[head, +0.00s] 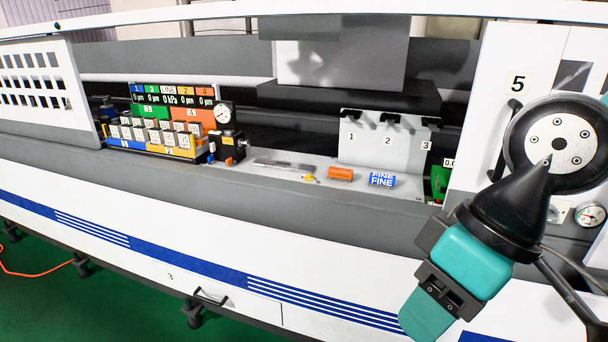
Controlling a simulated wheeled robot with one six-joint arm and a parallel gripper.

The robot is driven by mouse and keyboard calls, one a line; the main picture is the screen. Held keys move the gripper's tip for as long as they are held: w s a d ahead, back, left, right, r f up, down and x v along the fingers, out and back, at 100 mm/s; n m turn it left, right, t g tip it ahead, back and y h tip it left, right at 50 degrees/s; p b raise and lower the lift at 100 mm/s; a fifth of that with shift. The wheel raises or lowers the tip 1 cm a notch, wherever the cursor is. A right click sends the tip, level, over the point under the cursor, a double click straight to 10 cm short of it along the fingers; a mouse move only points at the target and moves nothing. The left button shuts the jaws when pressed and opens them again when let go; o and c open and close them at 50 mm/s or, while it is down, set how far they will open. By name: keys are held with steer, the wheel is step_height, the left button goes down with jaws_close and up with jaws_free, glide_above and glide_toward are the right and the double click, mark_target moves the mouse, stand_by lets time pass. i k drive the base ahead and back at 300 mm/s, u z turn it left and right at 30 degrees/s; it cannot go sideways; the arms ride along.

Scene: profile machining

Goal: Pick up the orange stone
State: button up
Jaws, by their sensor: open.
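The orange stone (340,173) is a small block lying on the grey ledge of the machine, near the middle of the head view. A blue stone (382,180) marked "FINE" lies just right of it, with a small gap between them.
A light panel (388,140) with hooks numbered 1 to 3 stands behind the stones. A thin grey tool (285,168) lies to their left, beyond it a dial gauge (223,113) and a rack of numbered blocks (155,135). A green object (440,182) stands to the right.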

mark_target(345, 175)
steer(key=u, duration=0.75)
steer(key=i, duration=2)
steer(key=z, duration=0.25)
